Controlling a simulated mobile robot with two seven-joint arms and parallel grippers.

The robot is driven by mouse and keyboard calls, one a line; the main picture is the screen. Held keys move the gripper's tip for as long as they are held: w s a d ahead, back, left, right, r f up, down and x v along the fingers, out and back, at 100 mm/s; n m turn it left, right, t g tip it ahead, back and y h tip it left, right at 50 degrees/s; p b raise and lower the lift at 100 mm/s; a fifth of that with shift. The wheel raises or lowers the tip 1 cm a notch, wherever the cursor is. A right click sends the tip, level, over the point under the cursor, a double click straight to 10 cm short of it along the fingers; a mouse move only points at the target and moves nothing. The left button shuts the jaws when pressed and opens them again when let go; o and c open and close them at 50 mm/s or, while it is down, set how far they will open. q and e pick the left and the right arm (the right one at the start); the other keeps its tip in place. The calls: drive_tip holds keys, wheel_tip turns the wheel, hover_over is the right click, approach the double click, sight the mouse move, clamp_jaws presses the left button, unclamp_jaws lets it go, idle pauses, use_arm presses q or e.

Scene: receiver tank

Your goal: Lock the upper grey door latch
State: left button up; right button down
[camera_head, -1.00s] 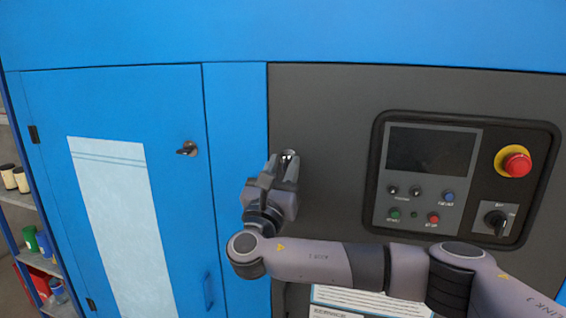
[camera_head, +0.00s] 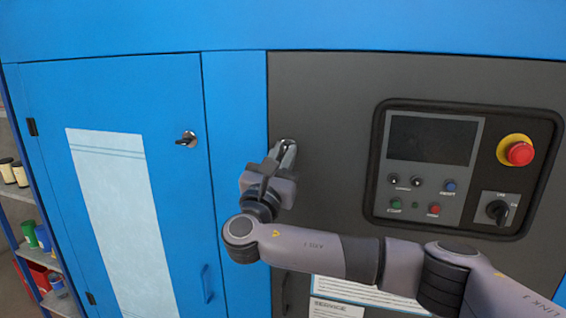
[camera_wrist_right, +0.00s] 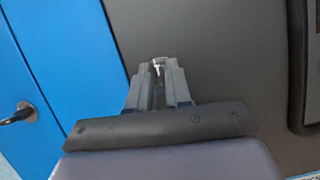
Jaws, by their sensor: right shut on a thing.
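The upper latch on the dark grey door (camera_head: 330,95) is mostly hidden behind my right gripper (camera_head: 283,153). Its round metal plate (camera_head: 289,143) just shows at the fingertips. My right gripper is shut on the latch's handle, near the left edge of the grey door. In the right wrist view the fingers (camera_wrist_right: 158,80) are close together, with a small bright bit of the latch (camera_wrist_right: 157,66) between their tips. How far the handle is turned is hidden. My left gripper is not in view.
A blue door (camera_head: 180,90) with its own black-handled latch (camera_head: 187,139) is at the left. A control panel (camera_head: 377,160) with a red emergency button (camera_head: 519,153) is at the right. Shelves with containers (camera_head: 42,238) stand at the far left.

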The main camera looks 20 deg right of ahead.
drive_tip(key=m+g+h+b, duration=0.1)
drive_tip(key=m, duration=0.1)
drive_tip(key=m+g+b, duration=0.1)
drive_tip(key=m+b, duration=0.1)
drive_tip(key=m, duration=0.1)
drive_tip(key=m+g+h+b, duration=0.1)
drive_tip(key=m+b, duration=0.1)
drive_tip(key=shift+a+f+m+h, duration=0.15)
drive_tip(key=shift+f+m+h, duration=0.1)
drive_tip(key=shift+m+h, duration=0.05)
drive_tip(key=m+g+b, duration=0.1)
drive_tip(key=m+b, duration=0.1)
drive_tip(key=m, duration=0.1)
drive_tip(key=shift+r+m+g, duration=0.1)
drive_tip(key=shift+m+g, duration=0.2)
drive_tip(key=shift+r+m+g+b, duration=0.1)
drive_tip(key=shift+m+g+b, duration=0.35)
drive_tip(key=shift+m, duration=0.55)
drive_tip(key=m, duration=0.2)
drive_tip(key=m+g, duration=0.1)
drive_tip(key=m, duration=0.1)
drive_tip(key=shift+r+g, duration=0.15)
drive_tip(key=shift+g, duration=0.1)
drive_tip(key=shift+m+g, duration=0.4)
drive_tip(key=shift+m, duration=0.8)
drive_tip(key=shift+m+y, duration=0.4)
drive_tip(key=shift+y, duration=0.1)
